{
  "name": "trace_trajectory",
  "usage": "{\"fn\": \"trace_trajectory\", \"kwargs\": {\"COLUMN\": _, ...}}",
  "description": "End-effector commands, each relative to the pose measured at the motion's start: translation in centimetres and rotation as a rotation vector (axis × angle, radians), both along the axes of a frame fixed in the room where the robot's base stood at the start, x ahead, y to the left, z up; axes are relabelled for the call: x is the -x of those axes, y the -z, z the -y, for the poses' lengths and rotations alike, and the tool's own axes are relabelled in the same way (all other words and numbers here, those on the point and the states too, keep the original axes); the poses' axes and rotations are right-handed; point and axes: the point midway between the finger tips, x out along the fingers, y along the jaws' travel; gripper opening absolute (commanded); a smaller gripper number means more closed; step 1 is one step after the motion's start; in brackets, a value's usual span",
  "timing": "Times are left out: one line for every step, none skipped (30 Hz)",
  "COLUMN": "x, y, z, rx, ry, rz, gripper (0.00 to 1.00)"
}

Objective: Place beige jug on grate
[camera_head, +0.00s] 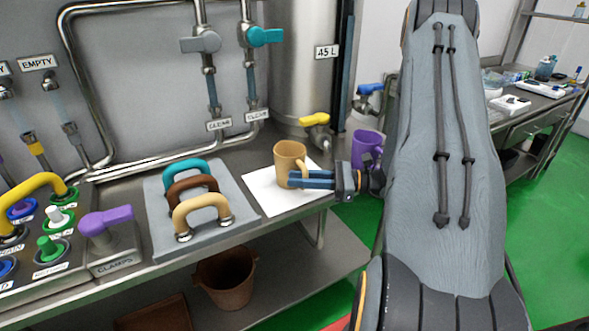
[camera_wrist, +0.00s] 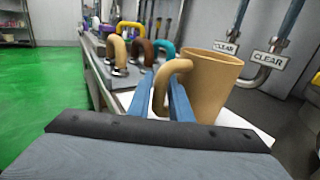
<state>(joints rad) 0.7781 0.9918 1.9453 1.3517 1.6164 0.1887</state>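The beige jug (camera_head: 287,153) stands upright at the bench's right end, over the white sheet; I cannot tell whether its base touches it. In the wrist view the jug (camera_wrist: 208,85) is right of the fingers, its handle towards me. My gripper (camera_head: 302,179) reaches in from the right at the handle. In the wrist view, my blue gripper fingers (camera_wrist: 168,95) lie on either side of the handle, close against it, and appear shut on it. I cannot make out a grate in either view.
The white sheet (camera_head: 268,197) lies near the bench's front edge. Left of it, a grey plate (camera_head: 164,216) carries teal, brown and beige handles. A purple mug (camera_head: 362,147) is behind my gripper. A yellow-handled tap (camera_head: 315,120) is behind the jug. A brown bucket (camera_head: 226,277) stands below.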

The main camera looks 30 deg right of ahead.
Motion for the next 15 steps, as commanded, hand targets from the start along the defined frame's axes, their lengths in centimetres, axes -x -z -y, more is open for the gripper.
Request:
{"fn": "trace_trajectory", "kwargs": {"x": -0.3, "y": -0.2, "z": -0.8, "rx": 0.0, "ry": -0.003, "rz": -0.001, "gripper": 0.18}}
{"fn": "trace_trajectory", "kwargs": {"x": -0.5, "y": -0.2, "z": -1.1, "rx": -0.001, "ry": -0.002, "rz": 0.0, "gripper": 0.18}}
{"fn": "trace_trajectory", "kwargs": {"x": -0.8, "y": -0.2, "z": -1.5, "rx": 0.0, "ry": -0.003, "rz": -0.001, "gripper": 0.18}}
{"fn": "trace_trajectory", "kwargs": {"x": -0.9, "y": -0.1, "z": -1.7, "rx": 0.0, "ry": -0.003, "rz": -0.001, "gripper": 0.18}}
{"fn": "trace_trajectory", "kwargs": {"x": -1.1, "y": -0.1, "z": -1.9, "rx": 0.0, "ry": -0.001, "rz": 0.0, "gripper": 0.18}}
{"fn": "trace_trajectory", "kwargs": {"x": -1.2, "y": -0.1, "z": -2.0, "rx": 0.001, "ry": 0.0, "rz": -0.001, "gripper": 0.18}}
{"fn": "trace_trajectory", "kwargs": {"x": -1.3, "y": -0.1, "z": -2.1, "rx": 0.001, "ry": 0.0, "rz": -0.001, "gripper": 0.18}}
{"fn": "trace_trajectory", "kwargs": {"x": -1.3, "y": 0.0, "z": -2.1, "rx": 0.001, "ry": 0.0, "rz": -0.001, "gripper": 0.18}}
{"fn": "trace_trajectory", "kwargs": {"x": -1.4, "y": 0.0, "z": -2.2, "rx": 0.001, "ry": 0.001, "rz": -0.001, "gripper": 0.18}}
{"fn": "trace_trajectory", "kwargs": {"x": -1.4, "y": 0.0, "z": -2.2, "rx": 0.001, "ry": 0.001, "rz": -0.001, "gripper": 0.18}}
{"fn": "trace_trajectory", "kwargs": {"x": -1.4, "y": 0.0, "z": -2.1, "rx": 0.001, "ry": 0.001, "rz": -0.001, "gripper": 0.18}}
{"fn": "trace_trajectory", "kwargs": {"x": -1.4, "y": 0.0, "z": -2.1, "rx": 0.001, "ry": 0.001, "rz": -0.001, "gripper": 0.18}}
{"fn": "trace_trajectory", "kwargs": {"x": -1.3, "y": 0.0, "z": -2.1, "rx": 0.001, "ry": 0.001, "rz": -0.001, "gripper": 0.18}}
{"fn": "trace_trajectory", "kwargs": {"x": -1.3, "y": 0.0, "z": -2.1, "rx": 0.001, "ry": 0.001, "rz": -0.001, "gripper": 0.18}}
{"fn": "trace_trajectory", "kwargs": {"x": -1.3, "y": 0.0, "z": -2.1, "rx": 0.001, "ry": 0.001, "rz": -0.001, "gripper": 0.12}}
